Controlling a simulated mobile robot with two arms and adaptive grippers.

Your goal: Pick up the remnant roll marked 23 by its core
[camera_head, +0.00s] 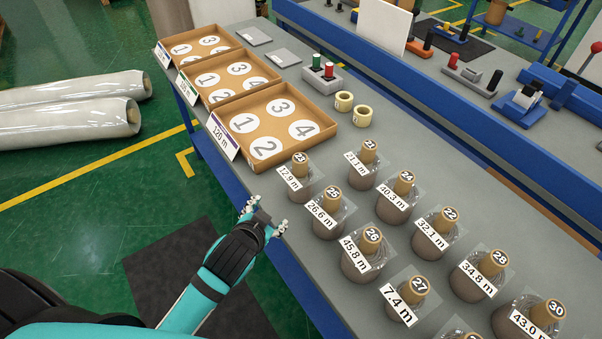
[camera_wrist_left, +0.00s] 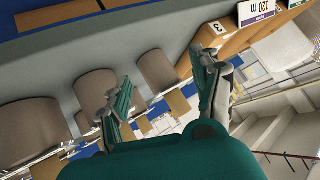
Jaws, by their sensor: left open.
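The roll whose core top appears to read 23 (camera_head: 300,159) stands upright on the grey bench, nearest the trays, with a 12.9 m tag. Another small core top (camera_head: 369,146), tagged 21.1 m, is hard to read and may also show 23. Both are brown rolls in clear wrap with tan cores standing up. My left gripper (camera_head: 267,215) is open and empty at the bench's near edge, lower left of the 12.9 m roll and apart from it. In the left wrist view my open fingers (camera_wrist_left: 165,72) show before several brown rolls; their numbers are hidden. My right gripper is out of view.
Several other wrapped rolls, such as 25 (camera_head: 330,213) and 26 (camera_head: 367,259), stand close by. Numbered cardboard trays (camera_head: 334,126) line the bench's far left. Two small tape rolls (camera_head: 362,116) sit beside the nearest tray. A blue rail (camera_head: 500,135) runs along the back.

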